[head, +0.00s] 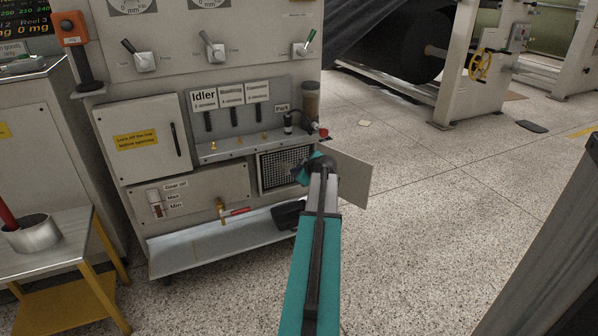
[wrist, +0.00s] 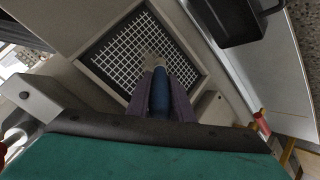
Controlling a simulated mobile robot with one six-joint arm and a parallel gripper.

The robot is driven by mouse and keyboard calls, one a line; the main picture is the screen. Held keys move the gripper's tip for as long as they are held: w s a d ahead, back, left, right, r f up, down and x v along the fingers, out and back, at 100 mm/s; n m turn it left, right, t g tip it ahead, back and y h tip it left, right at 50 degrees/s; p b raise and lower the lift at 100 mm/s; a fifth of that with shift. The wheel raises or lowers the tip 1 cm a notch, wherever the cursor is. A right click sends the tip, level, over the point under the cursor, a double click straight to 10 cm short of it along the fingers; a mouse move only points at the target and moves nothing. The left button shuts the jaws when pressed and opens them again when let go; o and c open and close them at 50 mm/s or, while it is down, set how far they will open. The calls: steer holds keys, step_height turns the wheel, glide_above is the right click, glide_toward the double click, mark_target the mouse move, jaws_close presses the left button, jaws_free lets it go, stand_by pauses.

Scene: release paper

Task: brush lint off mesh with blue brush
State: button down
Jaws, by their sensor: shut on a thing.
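The mesh (head: 275,170) is a light grid in a dark frame, low on the machine's front, with a panel (head: 345,175) standing open at its right. In the wrist view the mesh (wrist: 118,52) fills the upper middle. My gripper (head: 310,168) is at the right part of the mesh in the head view and hides some of it. In the wrist view its fingers are shut on the blue brush (wrist: 160,95), which points toward the mesh. A pale tan patch lies at the brush's far end; I cannot tell whether it is bristles or lint, or whether it touches the mesh.
A metal tray (head: 215,238) runs below the mesh, with a black container (head: 288,214) at its right end, also in the wrist view (wrist: 235,18). A valve with a red handle (head: 238,212) juts out left of the arm.

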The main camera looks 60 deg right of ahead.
steer(key=s+d, duration=0.1)
steer(key=s+d+b, duration=0.1)
steer(key=shift+d, duration=0.35)
steer(key=shift+d+b, duration=0.15)
steer(key=shift+b, duration=0.15)
steer(key=shift+s+d+b, duration=0.55)
steer(key=shift+s+d, duration=0.45)
steer(key=shift+d, duration=0.1)
steer(key=shift+r, duration=0.1)
steer(key=shift+w+r, duration=0.1)
steer(key=shift+r, duration=0.4)
